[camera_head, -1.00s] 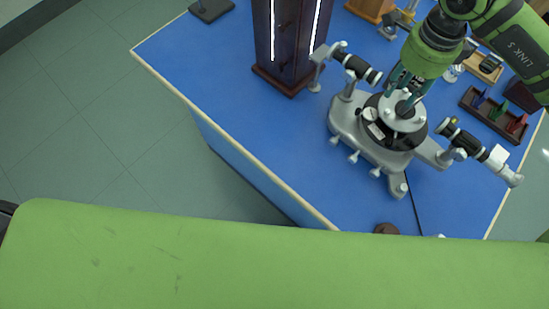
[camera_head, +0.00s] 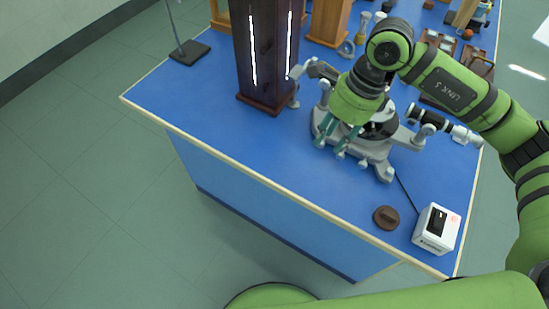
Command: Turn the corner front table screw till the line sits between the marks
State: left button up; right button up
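The spectrometer (camera_head: 383,166) stands on the blue bench, with a grey base, a dark round middle and several small silver screws along its front. My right gripper (camera_head: 331,148) reaches down from above over its front left part. Its two teal fingers are apart, with nothing clearly held between them. Fingers and wrist hide much of the spectrometer's table, and I cannot tell which screw is the corner front one or whether a finger touches it. The line and marks cannot be made out. My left gripper is not in view.
A dark wooden lamp cabinet (camera_head: 266,60) with bright slits stands left of the spectrometer. A white box with a dark window (camera_head: 437,230) and a brown round piece (camera_head: 386,218) lie near the front right corner. The blue bench (camera_head: 200,105) is bare at front left.

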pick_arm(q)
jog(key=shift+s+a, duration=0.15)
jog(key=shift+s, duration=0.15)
pick_arm(e)
jog(key=s+a+r+g+y, duration=0.1)
jog(key=s+a+y, duration=0.3)
jog(key=a, duration=0.7)
jog(key=shift+r+y, duration=0.25)
jog(key=shift+y, duration=0.45)
jog(key=shift+w, duration=0.1)
